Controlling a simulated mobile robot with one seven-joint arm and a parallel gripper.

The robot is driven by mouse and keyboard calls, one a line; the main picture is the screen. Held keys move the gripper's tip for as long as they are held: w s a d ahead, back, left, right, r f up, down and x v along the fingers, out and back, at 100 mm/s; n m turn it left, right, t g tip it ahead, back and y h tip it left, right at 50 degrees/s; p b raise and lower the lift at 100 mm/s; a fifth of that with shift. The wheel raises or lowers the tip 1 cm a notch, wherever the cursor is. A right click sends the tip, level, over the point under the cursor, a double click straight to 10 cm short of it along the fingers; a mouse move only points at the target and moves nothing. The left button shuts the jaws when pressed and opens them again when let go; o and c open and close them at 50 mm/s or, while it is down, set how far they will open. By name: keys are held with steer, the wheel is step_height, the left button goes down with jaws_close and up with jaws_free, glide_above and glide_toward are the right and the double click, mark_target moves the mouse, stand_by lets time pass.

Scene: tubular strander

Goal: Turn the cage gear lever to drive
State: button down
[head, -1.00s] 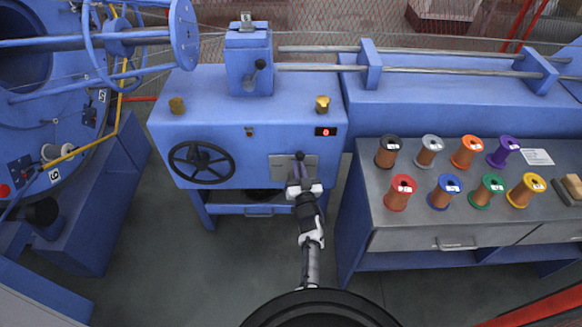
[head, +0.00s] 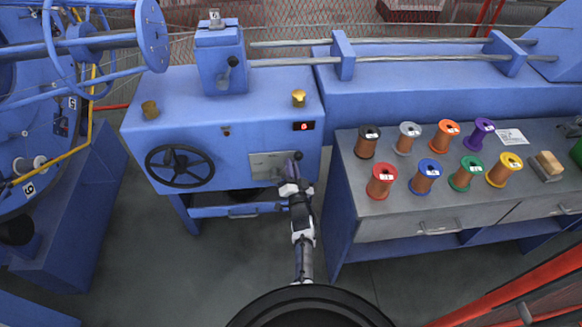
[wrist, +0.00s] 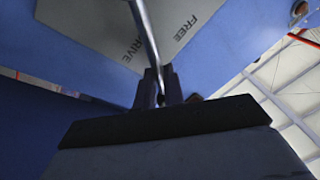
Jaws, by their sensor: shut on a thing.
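The cage gear lever is a thin metal rod (wrist: 146,32) in front of a grey plate marked DRIVE and FREE (wrist: 95,22). In the wrist view the rod crosses between the two words and runs down between my fingers. My gripper (wrist: 160,88) is shut on the lever. In the head view my gripper (head: 292,180) is at the right part of the plate (head: 266,163) on the blue machine's front. The lever is mostly hidden there by my gripper.
A grey bench (head: 385,209) with several coloured spools stands close to the right. Grey floor (head: 220,262) is clear in front of the machine.

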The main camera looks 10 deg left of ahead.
steer(key=shift+d+f, duration=0.1)
steer(key=c, duration=1.5)
jaws_free()
steer(key=v, duration=1.3)
steer(key=shift+s, duration=0.4)
